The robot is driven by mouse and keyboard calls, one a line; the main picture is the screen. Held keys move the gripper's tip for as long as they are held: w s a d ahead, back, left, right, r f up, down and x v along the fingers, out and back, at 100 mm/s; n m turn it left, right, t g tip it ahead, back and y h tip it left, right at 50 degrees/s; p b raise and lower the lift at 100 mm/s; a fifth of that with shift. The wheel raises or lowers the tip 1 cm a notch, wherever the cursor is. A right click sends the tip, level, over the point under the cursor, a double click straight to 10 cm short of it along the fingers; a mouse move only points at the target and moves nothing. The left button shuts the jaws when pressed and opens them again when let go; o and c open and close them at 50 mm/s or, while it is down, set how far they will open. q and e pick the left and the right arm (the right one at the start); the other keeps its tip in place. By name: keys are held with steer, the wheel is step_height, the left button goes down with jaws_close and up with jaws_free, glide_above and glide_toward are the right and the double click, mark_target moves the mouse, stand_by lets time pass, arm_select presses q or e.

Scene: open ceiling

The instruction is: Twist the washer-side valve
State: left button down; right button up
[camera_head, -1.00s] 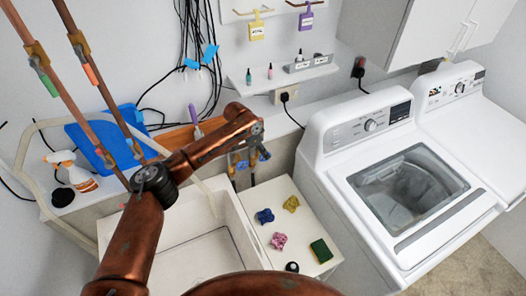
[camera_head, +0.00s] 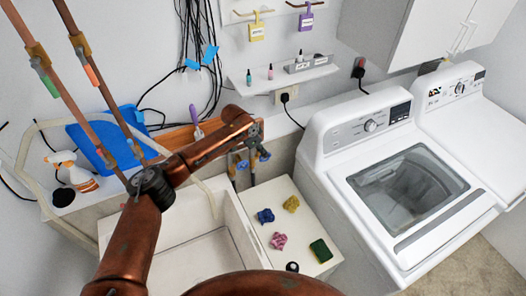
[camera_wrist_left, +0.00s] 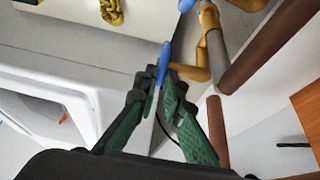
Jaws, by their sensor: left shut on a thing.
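The washer-side valve has a blue handle (camera_head: 264,155) and stands on the side nearer the washer. In the left wrist view its blue lever (camera_wrist_left: 163,62) shows between the green fingertips, with a brass body beside it. My left gripper (camera_wrist_left: 158,80) is shut on this lever. In the head view my left gripper (camera_head: 256,140) is small and partly hidden by its own copper arm. A second valve with a blue handle (camera_head: 242,165) stands just to the left, and it also shows in the left wrist view (camera_wrist_left: 187,6). My right gripper is not in view.
A white sink (camera_head: 190,262) lies below the arm. A white counter (camera_head: 268,205) holds several small sponges and a black round item. The white washer (camera_head: 335,170) stands to the right. A small shelf (camera_head: 285,76) and a plugged outlet are on the wall above.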

arm_select(q)
steer(key=shift+s+a+f+t+h+p, duration=0.1)
steer(key=shift+s+a+t+h+p, duration=0.15)
steer(key=shift+h, duration=0.2)
steer(key=shift+a+f+t+h+p, duration=0.15)
steer(key=shift+h+p, duration=0.15)
steer(key=shift+h, duration=0.15)
steer(key=shift+s+a+f+t+h, duration=0.1)
steer(key=shift+a+f+t+h, duration=0.1)
steer(key=shift+t+h, duration=0.3)
steer(key=shift+s+a+f+t+h+b, duration=0.1)
steer(key=shift+a+t+h+b, duration=0.15)
steer(key=shift+h+b, duration=0.7)
steer(key=shift+s+a+f+t+h+b, duration=0.15)
steer(key=shift+t+h+b, duration=0.35)
steer(key=shift+b, duration=0.75)
steer(key=shift+w+r, duration=0.1)
steer(key=c, duration=2)
jaws_free()
steer(key=shift+c, duration=0.2)
